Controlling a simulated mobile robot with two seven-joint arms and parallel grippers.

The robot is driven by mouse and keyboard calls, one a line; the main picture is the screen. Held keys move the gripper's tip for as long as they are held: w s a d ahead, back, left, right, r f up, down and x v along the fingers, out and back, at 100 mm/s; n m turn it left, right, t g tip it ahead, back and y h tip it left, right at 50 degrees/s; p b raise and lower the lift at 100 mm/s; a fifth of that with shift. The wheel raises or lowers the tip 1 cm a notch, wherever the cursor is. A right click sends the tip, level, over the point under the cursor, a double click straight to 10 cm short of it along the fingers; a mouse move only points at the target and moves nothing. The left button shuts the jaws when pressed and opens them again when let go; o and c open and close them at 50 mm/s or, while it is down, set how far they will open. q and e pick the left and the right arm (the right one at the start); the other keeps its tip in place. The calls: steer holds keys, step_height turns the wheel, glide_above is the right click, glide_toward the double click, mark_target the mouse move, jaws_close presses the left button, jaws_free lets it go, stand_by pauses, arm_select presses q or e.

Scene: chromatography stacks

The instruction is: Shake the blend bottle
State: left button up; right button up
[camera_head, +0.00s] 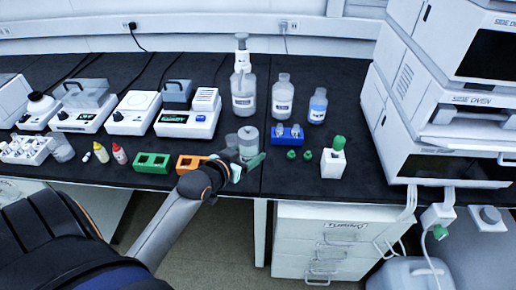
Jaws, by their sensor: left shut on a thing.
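My left gripper (246,163) reaches in from the left over the front of the black bench. It is shut on a clear bottle with a grey-white top (248,136), which I take to be the blend bottle. The bottle looks upright, and its lower part is hidden by the gripper. I cannot tell whether its base touches the bench. My right gripper is not in view.
Behind stand a pump-top bottle (243,93) and two labelled bottles (283,100) (317,108). Orange (187,163) and green racks (152,163) lie left. A white instrument stack (440,105) bounds the right.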

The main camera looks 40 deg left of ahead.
arm_select(q)
steer(key=v, duration=0.3)
steer(key=shift+s+r, duration=0.15)
steer(key=shift+s, duration=0.15)
steer(key=shift+s+r, duration=0.15)
steer(key=shift+s, duration=0.15)
steer(key=shift+s+r+p, duration=0.15)
steer(key=shift+r+p, duration=0.15)
step_height(320, 180, up, 5)
steer(key=p, duration=0.5)
steer(key=shift+s+p, duration=0.1)
steer(key=shift+p, duration=0.3)
step_height(320, 180, up, 7)
glide_above(242, 143)
steer(key=s, duration=0.2)
steer(key=shift+s+d+f, duration=0.1)
steer(key=shift+s+f, duration=0.05)
steer(key=shift+f, duration=1.7)
steer(key=shift+s+f, duration=0.1)
steer(key=shift+f, duration=1.75)
steer(key=shift+w, duration=0.1)
